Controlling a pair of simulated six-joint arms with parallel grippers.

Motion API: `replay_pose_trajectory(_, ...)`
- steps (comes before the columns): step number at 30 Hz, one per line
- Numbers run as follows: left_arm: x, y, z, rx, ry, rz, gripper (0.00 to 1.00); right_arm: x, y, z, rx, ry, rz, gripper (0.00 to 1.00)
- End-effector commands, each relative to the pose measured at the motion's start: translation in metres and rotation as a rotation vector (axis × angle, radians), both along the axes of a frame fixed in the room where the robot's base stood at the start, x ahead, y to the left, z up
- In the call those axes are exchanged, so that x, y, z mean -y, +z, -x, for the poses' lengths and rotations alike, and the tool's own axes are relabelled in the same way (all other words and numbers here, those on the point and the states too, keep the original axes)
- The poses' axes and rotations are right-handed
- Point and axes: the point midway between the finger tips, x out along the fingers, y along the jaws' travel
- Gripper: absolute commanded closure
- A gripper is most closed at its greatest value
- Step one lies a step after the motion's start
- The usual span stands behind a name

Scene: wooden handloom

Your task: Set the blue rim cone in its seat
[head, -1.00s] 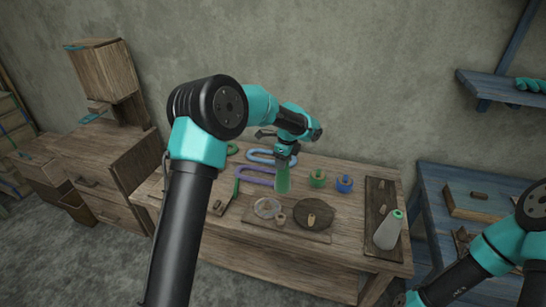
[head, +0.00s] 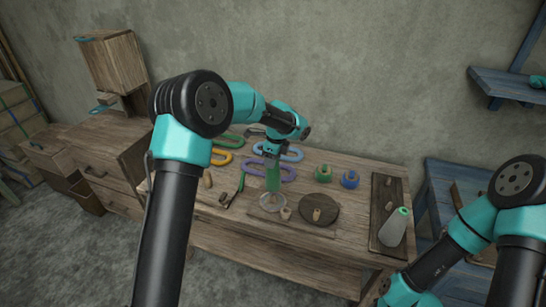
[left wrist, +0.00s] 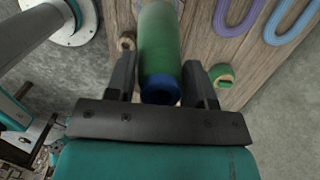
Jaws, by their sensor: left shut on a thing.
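My left gripper (head: 272,158) is shut on a green cone (head: 272,178) and holds it upright over the front of the workbench. In the left wrist view the gripper (left wrist: 158,75) has its fingers on either side of the green cone (left wrist: 160,38), and the blue rim (left wrist: 160,90) faces the camera. In the head view the lower end of the cone is just over a pale round disc (head: 272,203) on a flat board; I cannot tell whether they touch. Which part is its seat is not clear. My right arm shows at the lower right, with its gripper out of view.
A dark round disc (head: 319,212) with a peg and a small wooden cup (head: 286,213) stand close by. Green (head: 323,173) and blue (head: 350,179) spools are behind. Coloured loops (head: 224,142) lie at the back.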

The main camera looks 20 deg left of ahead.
Motion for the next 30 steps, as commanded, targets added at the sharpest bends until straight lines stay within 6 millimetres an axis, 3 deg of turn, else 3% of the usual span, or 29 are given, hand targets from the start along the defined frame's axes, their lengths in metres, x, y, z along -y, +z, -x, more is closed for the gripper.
replay_pose_trajectory(30, 0.0, -0.08, 0.0, -0.001, 0.0, -0.001, 0.91, 0.0, 0.0, 0.0, 0.0, 0.0, 0.0, 0.57)
